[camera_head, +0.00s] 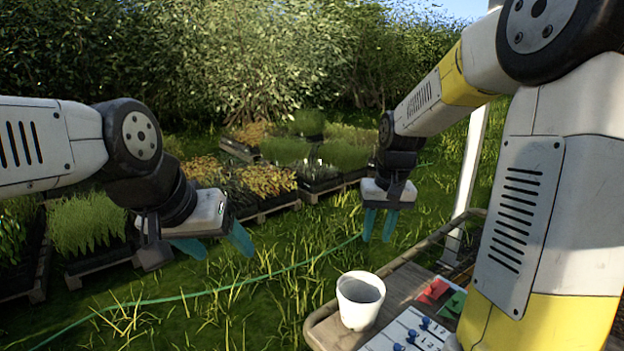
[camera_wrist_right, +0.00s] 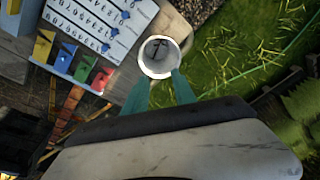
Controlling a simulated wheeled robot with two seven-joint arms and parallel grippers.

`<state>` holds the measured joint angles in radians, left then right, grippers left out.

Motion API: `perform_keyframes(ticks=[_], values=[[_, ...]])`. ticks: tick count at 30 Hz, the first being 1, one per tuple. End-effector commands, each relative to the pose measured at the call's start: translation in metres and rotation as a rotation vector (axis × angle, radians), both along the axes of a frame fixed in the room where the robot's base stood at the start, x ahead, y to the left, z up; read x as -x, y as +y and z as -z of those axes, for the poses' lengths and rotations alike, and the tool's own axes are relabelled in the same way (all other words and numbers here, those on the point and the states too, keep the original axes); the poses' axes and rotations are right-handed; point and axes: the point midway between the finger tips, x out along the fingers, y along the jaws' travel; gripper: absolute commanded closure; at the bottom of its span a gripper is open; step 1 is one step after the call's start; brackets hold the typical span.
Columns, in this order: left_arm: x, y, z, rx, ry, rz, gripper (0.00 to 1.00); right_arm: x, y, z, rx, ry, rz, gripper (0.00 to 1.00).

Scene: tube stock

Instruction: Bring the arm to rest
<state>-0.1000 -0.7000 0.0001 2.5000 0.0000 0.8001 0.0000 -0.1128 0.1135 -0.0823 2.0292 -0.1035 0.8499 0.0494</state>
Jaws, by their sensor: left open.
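My left gripper (camera_head: 214,243) hangs over the grass at the left of the head view, its teal fingers spread and nothing between them. My right gripper (camera_head: 379,223) is in the air above and behind the table's far edge, fingers pointing down. In the right wrist view its two teal fingers (camera_wrist_right: 160,92) stand apart with nothing gripped between them. A white cup (camera_head: 359,303) stands upright on the table, below the right gripper in the head view. The cup (camera_wrist_right: 159,57) also shows just beyond the fingertips in the wrist view, apart from them as far as I can tell.
The wooden table (camera_head: 405,283) holds a white numbered board (camera_wrist_right: 100,20) with blue pegs and a row of coloured bins (camera_wrist_right: 71,62). A white post (camera_head: 467,175) rises behind the table. Plant pallets (camera_head: 270,208) and a green hose (camera_head: 255,276) lie on the grass.

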Motion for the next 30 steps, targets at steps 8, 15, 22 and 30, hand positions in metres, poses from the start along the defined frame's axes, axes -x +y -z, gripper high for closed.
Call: perform_keyframes(ticks=[8, 15, 22, 30], values=[[0.000, 0.000, 0.000, 0.000, 0.000, 0.000, 0.32, 0.092, 0.007, -0.070, -0.070, -0.195, -0.006, 0.68], [0.000, 0.000, 0.000, 0.000, 0.000, 0.000, 0.32, 0.160, 0.014, -0.089, -0.105, -0.336, -0.013, 0.68], [0.000, 0.000, 0.000, 0.000, 0.000, 0.000, 0.32, 0.184, 0.016, -0.088, -0.114, -0.389, -0.016, 0.68], [0.000, 0.000, 0.000, 0.000, 0.000, 0.000, 0.32, 0.185, 0.017, -0.088, -0.114, -0.391, -0.016, 0.68]])
